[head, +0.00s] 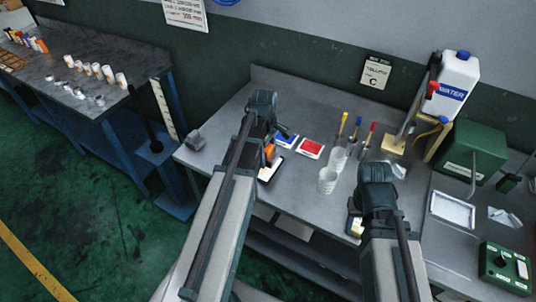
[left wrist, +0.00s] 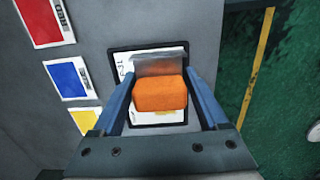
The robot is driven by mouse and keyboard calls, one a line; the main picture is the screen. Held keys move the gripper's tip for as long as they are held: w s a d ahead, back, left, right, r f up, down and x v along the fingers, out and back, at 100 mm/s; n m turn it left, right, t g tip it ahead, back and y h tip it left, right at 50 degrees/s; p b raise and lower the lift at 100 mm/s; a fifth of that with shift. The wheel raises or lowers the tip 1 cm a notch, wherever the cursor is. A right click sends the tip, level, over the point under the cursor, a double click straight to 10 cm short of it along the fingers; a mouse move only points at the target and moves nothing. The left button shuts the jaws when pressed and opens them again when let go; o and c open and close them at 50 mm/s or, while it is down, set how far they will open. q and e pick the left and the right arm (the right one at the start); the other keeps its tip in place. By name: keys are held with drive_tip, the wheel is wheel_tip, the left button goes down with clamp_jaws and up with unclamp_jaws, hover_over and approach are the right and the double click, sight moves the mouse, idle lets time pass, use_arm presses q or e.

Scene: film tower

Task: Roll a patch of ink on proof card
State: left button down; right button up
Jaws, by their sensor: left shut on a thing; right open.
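My left gripper (head: 266,140) is shut on an orange block-like handle (left wrist: 160,95), which also shows in the head view (head: 269,152). A grey, wide part (left wrist: 160,64) extends beyond the handle; it looks like a roller. The tool is over the white proof card (left wrist: 145,116), which lies in a dark frame on the bench. Whether the grey part touches the card I cannot tell. Dark print shows on the card's left, and a yellowish mark near its lower right. The card's middle is hidden. My right gripper (head: 376,184) is open over the bench's front, its fingertips mostly hidden.
Clear cups (head: 327,180) and several upright colored-handled tools (head: 357,128) stand mid-bench. A water jug (head: 455,85), a green box (head: 468,150) and a white tray (head: 452,210) are at right.

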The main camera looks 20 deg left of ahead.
sight(268, 147)
use_arm(q)
wheel_tip(268, 147, up, 3)
drive_tip(key=p, duration=0.3)
drive_tip(key=shift+r, duration=0.1)
drive_tip(key=shift+d, duration=0.1)
idle(0.7)
